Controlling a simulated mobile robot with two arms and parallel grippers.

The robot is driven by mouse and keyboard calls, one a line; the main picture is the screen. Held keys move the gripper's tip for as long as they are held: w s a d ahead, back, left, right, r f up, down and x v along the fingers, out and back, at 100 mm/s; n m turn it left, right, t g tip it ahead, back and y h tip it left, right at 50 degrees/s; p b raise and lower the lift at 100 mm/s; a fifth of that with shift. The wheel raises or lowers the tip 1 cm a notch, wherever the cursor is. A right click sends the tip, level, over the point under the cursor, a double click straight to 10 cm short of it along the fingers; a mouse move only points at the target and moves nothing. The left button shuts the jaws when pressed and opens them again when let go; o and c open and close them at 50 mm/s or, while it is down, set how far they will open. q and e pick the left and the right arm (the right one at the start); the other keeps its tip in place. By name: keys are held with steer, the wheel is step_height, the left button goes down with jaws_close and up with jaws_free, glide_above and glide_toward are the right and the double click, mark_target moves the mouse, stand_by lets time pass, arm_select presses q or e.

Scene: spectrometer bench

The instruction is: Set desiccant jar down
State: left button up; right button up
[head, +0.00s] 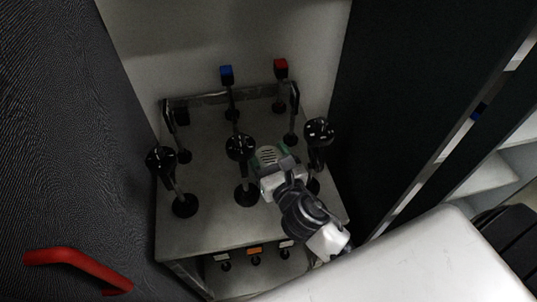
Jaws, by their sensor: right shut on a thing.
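My right gripper (275,168) reaches in from the lower right over the bench, its white and grey hand among the black posts. It is shut on a small pale thing with dark slots and a greenish edge (268,155), which I take to be the desiccant jar. The hand hides part of it, and I cannot tell whether its base touches the bench top. My left gripper is not in view.
The grey bench (205,222) carries several black posts on round bases, including ones close to the hand at left (240,148) and right (318,132). Blue-topped (226,75) and red-topped (281,68) posts stand behind. Dark panels flank the bench. Labelled knobs (255,252) line its front.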

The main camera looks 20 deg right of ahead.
steer(key=o, duration=0.7)
